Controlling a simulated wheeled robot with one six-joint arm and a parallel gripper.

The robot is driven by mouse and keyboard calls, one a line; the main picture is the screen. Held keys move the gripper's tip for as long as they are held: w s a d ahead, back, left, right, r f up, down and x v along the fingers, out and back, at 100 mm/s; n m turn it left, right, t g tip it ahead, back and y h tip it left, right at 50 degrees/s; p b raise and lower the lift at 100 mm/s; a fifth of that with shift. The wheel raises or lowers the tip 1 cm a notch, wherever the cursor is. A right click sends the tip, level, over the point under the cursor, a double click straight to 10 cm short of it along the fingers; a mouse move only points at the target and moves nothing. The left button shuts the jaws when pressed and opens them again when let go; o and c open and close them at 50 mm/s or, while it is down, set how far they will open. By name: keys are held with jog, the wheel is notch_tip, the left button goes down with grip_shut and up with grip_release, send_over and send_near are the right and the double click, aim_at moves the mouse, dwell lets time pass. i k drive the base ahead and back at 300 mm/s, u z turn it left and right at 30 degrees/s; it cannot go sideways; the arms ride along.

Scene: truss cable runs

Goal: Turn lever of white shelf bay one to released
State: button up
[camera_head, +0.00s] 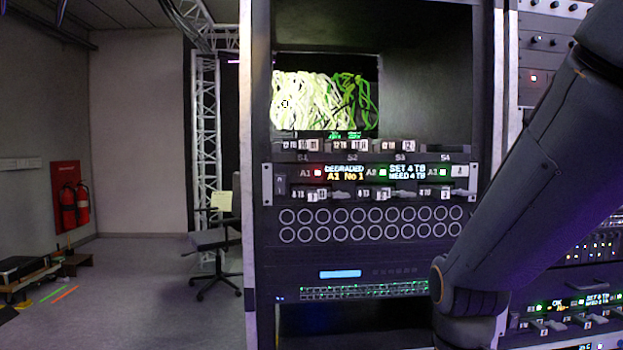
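A shelf unit with pale mounting ears (267,185) is fixed across the rack at mid height. I cannot confirm that it is the white shelf. Its display (345,172) reads "DEGRADED A1 No 1", and a second display (407,172) reads "SET 4 TB NEED 4 TB". Small numbered tags and light levers run along its lower edge; the leftmost lever (315,194) looks roughly level, but its exact setting is too small to tell. Labels S1 to S4 sit above. My arm crosses the right side; my gripper is not visible.
A second shelf unit (570,305) with a display reading "OK" is at the lower right, partly behind my arm. The left floor is open.

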aim_at(337, 195)
jog(key=z, duration=0.6)
jog(key=k, duration=0.85)
jog(key=u, duration=0.6)
